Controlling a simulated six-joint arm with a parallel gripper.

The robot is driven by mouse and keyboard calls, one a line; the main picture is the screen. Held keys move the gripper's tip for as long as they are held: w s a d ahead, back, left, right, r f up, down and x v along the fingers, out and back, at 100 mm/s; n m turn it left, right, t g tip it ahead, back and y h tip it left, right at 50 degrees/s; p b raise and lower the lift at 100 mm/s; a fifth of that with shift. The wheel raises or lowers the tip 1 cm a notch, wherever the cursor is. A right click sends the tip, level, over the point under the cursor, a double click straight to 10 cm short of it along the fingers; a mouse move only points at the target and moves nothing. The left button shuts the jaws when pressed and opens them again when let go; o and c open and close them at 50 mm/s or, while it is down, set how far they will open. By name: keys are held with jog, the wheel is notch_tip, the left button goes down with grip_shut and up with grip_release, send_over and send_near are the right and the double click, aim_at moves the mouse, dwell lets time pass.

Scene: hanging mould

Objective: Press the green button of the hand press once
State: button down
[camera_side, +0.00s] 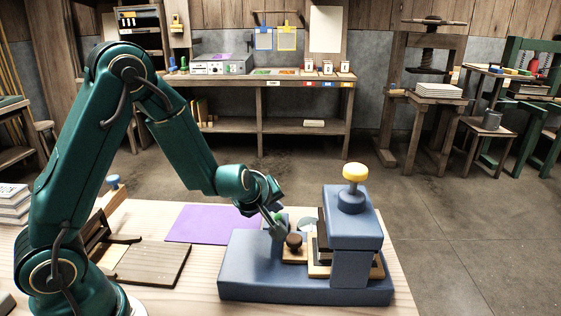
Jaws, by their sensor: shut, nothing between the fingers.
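The blue hand press (355,230) stands at the right end of the pale wooden table, with a yellow knob (355,172) on top. My gripper (277,228) is shut and empty, pointing down over the left part of the press base. A small bright green patch (279,216) shows right at my fingers. It may be the green button, partly hidden by the gripper; I cannot tell whether my fingers touch it. A dark brown round knob (294,241) sits just right of my fingertips.
A purple sheet (205,224) lies on the table behind and left of the press. A dark slatted wooden board (152,264) lies to the left. A workbench (262,115) and a tall wooden screw press (427,90) stand farther back, across open floor.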

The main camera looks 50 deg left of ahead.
aim_at(275, 219)
jog(key=shift+f, duration=0.55)
dwell(0.8)
jog(key=shift+r, duration=1)
jog(key=shift+r, duration=2.5)
